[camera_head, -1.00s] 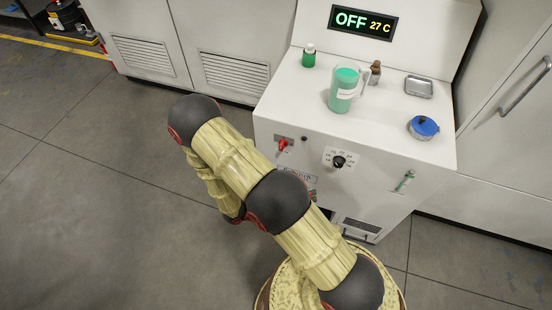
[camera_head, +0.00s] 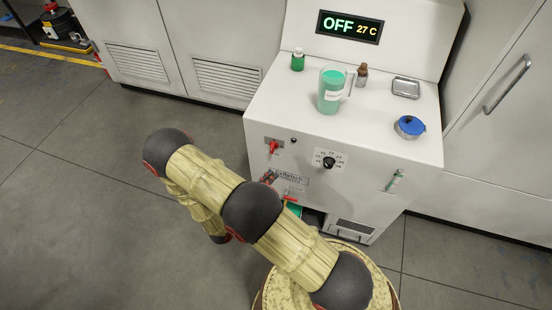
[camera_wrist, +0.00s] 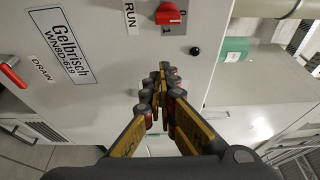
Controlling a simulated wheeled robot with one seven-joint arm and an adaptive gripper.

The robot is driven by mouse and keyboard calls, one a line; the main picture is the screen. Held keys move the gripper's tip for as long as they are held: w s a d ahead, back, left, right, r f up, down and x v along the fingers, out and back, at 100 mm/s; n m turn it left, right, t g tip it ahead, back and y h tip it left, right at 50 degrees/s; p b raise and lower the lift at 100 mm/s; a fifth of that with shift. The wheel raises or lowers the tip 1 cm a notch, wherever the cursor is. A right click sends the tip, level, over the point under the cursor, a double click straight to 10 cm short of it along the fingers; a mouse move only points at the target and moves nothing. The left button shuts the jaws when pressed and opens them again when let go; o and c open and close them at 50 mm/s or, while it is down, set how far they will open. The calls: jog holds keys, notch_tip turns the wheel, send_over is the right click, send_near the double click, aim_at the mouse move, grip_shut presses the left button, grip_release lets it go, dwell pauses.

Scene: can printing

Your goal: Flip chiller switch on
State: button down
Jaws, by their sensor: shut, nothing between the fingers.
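The chiller (camera_head: 345,110) is a white cabinet, and its display (camera_head: 350,26) reads OFF 27 C. Its red switch (camera_head: 273,147) is on the upper left of the front panel. In the wrist view the red switch (camera_wrist: 168,14) is at the top edge, on a grey plate marked 0 and 1 beside the word RUN. My gripper (camera_wrist: 165,78) is shut and empty in front of the panel, apart from the switch, which lies above the fingertips in that picture. In the head view only the fingertips (camera_head: 268,178) show, below the switch; my arm hides the rest.
A red drain handle (camera_wrist: 12,72) sits beside the Gelbrisch label (camera_wrist: 60,45). A black dial (camera_head: 329,162) is right of the switch. A green pitcher (camera_head: 330,92), small bottles, a metal tin (camera_head: 406,87) and a blue-lidded pot (camera_head: 410,126) stand on top.

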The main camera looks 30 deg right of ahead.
aim_at(273, 149)
jog(key=b+x, duration=0.2)
jog(key=x, duration=0.8)
jog(key=shift+w, duration=0.1)
jog(key=shift+w+a+f+b, duration=0.1)
jog(key=shift+w+a+b, duration=0.25)
jog(key=shift+w+a, duration=0.9)
jog(key=shift+w, duration=0.25)
